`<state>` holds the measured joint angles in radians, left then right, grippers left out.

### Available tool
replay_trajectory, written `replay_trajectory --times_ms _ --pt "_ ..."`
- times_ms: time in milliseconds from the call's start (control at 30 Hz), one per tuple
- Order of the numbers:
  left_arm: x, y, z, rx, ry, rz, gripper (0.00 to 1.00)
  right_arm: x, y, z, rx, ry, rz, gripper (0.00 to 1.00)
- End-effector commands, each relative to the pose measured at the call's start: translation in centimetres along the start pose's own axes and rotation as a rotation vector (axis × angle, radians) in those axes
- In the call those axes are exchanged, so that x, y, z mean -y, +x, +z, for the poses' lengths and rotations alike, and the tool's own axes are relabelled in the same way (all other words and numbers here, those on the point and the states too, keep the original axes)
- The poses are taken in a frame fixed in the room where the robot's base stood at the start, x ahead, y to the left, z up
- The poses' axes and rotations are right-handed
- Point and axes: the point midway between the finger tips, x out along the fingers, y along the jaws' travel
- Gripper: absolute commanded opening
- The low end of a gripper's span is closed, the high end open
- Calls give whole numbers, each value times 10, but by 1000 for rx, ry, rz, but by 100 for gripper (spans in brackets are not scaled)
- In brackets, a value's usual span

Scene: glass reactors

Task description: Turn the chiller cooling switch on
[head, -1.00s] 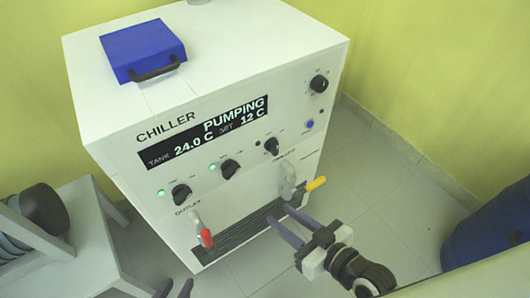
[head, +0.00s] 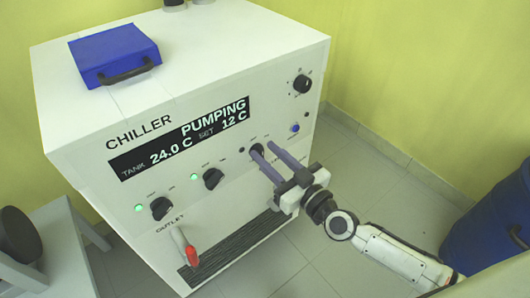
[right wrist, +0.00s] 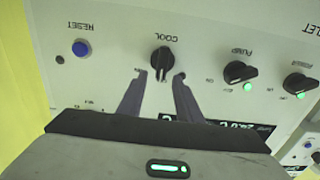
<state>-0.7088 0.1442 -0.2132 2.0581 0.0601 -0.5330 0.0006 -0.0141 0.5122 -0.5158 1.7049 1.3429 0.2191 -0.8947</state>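The chiller (head: 90,165) is a white cabinet whose display (head: 180,140) reads PUMPING, tank 24.0 C, set 12 C. The black COOL knob (right wrist: 161,60) shows in the right wrist view, which is upside down. In the head view the knob (head: 257,149) is partly hidden by my right gripper (head: 263,150). That gripper is open; in the wrist view its two fingertips (right wrist: 160,76) lie on either side of the knob's pointer end. I cannot tell whether they touch it. The small lamp (head: 241,150) beside this knob is dark. My left gripper is out of view.
Two similar knobs, PUMP (right wrist: 240,72) and another (head: 161,208), have lit green lamps. A blue RESET button (right wrist: 80,48) is near the COOL knob. A red-handled outlet valve (head: 192,255) sticks out below. A blue barrel (head: 490,225) stands at right.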

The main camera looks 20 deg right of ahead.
Motion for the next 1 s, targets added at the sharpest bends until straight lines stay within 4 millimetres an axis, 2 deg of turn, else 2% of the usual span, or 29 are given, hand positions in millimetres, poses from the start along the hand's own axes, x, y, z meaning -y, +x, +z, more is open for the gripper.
replay_trajectory --times_ms 133,433,633,1000 --pt "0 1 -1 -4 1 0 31 0 12 0 1 1 -1 32" --pt "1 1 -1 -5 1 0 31 0 14 0 1 0 -1 32" --pt "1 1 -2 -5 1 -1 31 0 14 1 2 0 -1 0" --pt "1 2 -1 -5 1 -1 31 0 13 6 11 15 -3 0"
